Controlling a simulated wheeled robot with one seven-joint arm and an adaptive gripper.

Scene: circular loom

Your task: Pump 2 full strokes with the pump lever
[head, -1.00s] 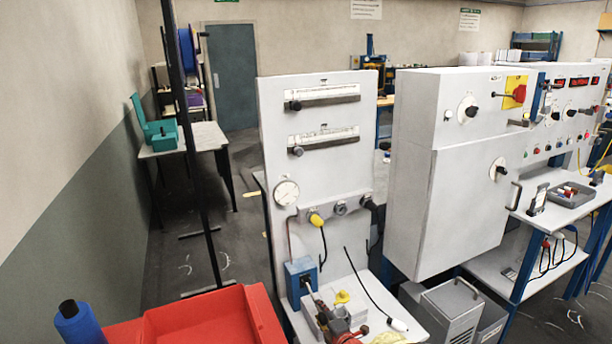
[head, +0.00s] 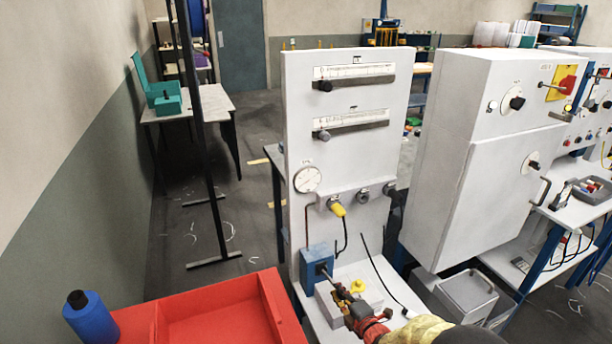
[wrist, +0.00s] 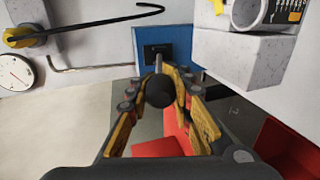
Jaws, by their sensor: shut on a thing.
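The blue pump block (head: 311,276) stands at the lower left of the white panel. The pump lever (head: 326,275) sticks out of it toward me, slanting down to the right. My gripper (head: 343,294) is shut on the lever's outer end, in front of the block. In the wrist view, my gripper (wrist: 160,78) has its yellow-padded fingers on both sides of the lever's round black knob (wrist: 160,92). Behind it, the blue block (wrist: 146,38) shows its dark slot. The lever's rod is mostly hidden behind the knob there.
A red tray (head: 212,312) and a blue bottle (head: 88,318) are at the lower left.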

